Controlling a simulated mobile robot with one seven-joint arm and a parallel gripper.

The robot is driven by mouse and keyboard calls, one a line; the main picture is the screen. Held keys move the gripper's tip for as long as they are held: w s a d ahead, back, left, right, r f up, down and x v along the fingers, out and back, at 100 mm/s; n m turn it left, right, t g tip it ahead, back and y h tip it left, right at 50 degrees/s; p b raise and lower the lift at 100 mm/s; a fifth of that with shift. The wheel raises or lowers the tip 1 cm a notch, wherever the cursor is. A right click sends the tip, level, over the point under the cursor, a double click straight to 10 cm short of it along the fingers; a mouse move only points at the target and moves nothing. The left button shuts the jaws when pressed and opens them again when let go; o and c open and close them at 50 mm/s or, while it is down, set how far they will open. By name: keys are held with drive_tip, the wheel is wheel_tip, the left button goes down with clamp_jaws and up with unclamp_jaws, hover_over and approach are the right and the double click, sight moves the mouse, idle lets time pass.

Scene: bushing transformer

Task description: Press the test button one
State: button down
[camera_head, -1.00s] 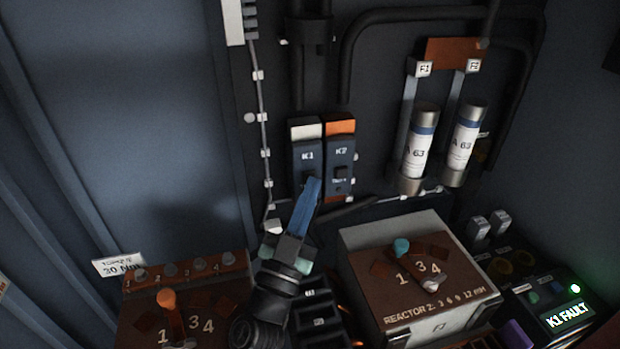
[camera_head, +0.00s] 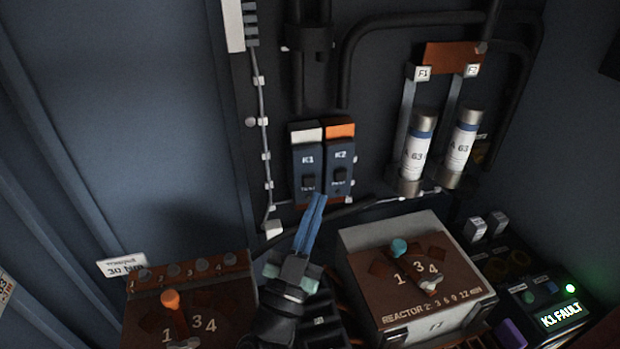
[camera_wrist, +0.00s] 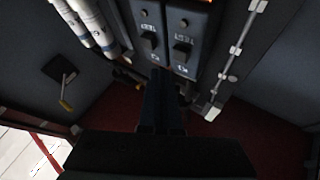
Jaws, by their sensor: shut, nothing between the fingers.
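The K1 relay (camera_head: 307,160) is a dark blue module with a white top on the back panel. Its dark square test button (camera_head: 308,182) shows on the lower front, above a small label. The K2 relay (camera_head: 341,158), with an orange top, stands close on its right and has a similar button (camera_head: 340,174). My gripper (camera_head: 319,197) is shut and empty, its blue fingers pointing up, with the tips appearing just below and right of the K1 button. In the wrist view the fingertips (camera_wrist: 158,73) appear below the two modules; their gap to the relays is unclear.
Two white fuses (camera_head: 418,146) hang to the right. The reactor box (camera_head: 420,285) with a teal-knobbed selector is right of my gripper; an orange-knobbed selector box (camera_head: 190,295) is at lower left. A display (camera_head: 562,314) reads K1 FAULT beside a lit green lamp.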

drive_tip(key=s, duration=0.1)
drive_tip(key=s+d+p, duration=0.1)
drive_tip(key=s, duration=0.1)
drive_tip(key=shift+s+d, duration=0.1)
drive_tip(key=shift+s, duration=0.15)
idle(0.7)
